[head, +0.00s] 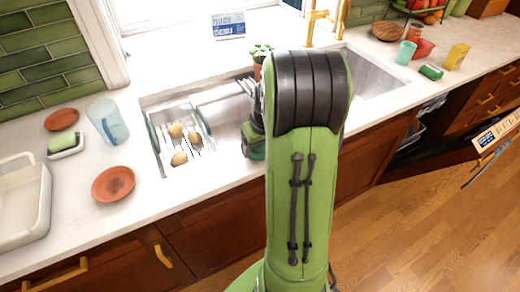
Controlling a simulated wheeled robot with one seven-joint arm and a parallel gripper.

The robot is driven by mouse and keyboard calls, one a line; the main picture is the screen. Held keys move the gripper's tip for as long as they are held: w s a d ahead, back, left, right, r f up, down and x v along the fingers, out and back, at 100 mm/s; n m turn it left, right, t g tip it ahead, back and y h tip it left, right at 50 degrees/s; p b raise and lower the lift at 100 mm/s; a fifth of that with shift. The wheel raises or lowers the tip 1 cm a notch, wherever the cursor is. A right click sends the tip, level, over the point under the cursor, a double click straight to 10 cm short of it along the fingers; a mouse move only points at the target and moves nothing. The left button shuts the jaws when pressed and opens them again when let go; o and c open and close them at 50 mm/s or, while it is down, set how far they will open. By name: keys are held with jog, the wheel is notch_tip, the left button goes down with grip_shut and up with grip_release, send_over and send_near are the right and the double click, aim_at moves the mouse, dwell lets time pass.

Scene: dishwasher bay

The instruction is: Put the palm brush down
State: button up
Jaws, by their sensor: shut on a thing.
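My gripper (246,86) shows only in part, at the left edge of my green arm, over the right side of the left sink basin (158,160). My arm hides most of it. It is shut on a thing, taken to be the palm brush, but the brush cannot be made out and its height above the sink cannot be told.
Several potatoes (180,159) lie on a rack in the left basin. The right basin (372,75) looks empty. A tumbler (107,121), terracotta dishes (113,184) and a soap dish (66,148) stand left. A potted plant (260,58) stands behind the sink.

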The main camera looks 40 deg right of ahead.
jog(key=shift+f, duration=0.35)
jog(key=shift+f, duration=0.1)
jog(key=shift+f, duration=0.15)
jog(key=o, duration=0.9)
jog(key=shift+o, duration=0.2)
